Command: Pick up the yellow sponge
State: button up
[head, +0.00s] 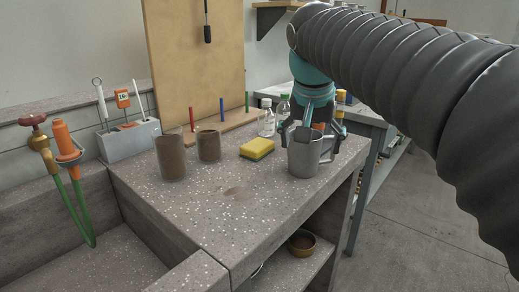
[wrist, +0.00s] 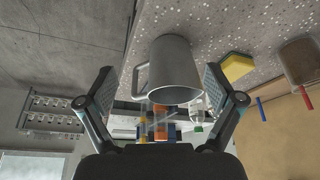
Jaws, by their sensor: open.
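The yellow sponge (head: 257,148) with a green underside lies flat on the speckled bench, left of a grey metal mug (head: 303,153). It also shows in the wrist view (wrist: 237,66), to the right and outside my jaws. My gripper (head: 310,135) is over the bench's right end at the mug. In the wrist view, my open gripper (wrist: 158,90) has its fingers apart on either side of the mug (wrist: 174,70), with visible gaps. The sponge is clear of my gripper.
Two brown cylindrical containers (head: 170,157) (head: 208,145) stand left of the sponge. Clear bottles (head: 266,118) stand behind it, beside a wooden rack with coloured pegs (head: 221,109). The bench front (head: 230,205) is clear. A bowl (head: 301,242) sits on the shelf below.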

jog(key=w+a+r+m, duration=0.2)
jog(key=w+a+r, duration=0.2)
jog(key=w+a, duration=0.3)
jog(key=m+h, duration=0.1)
jog(key=m, duration=0.1)
send_near(255, 145)
jog(key=shift+g, duration=0.3)
jog(key=x, duration=0.4)
jog(key=shift+s+f, duration=0.1)
jog(key=shift+w+x, duration=0.15)
jog(key=shift+x, duration=1.15)
jog(key=shift+w+x, duration=0.15)
jog(key=shift+x, duration=1.2)
jog(key=c, duration=0.9)
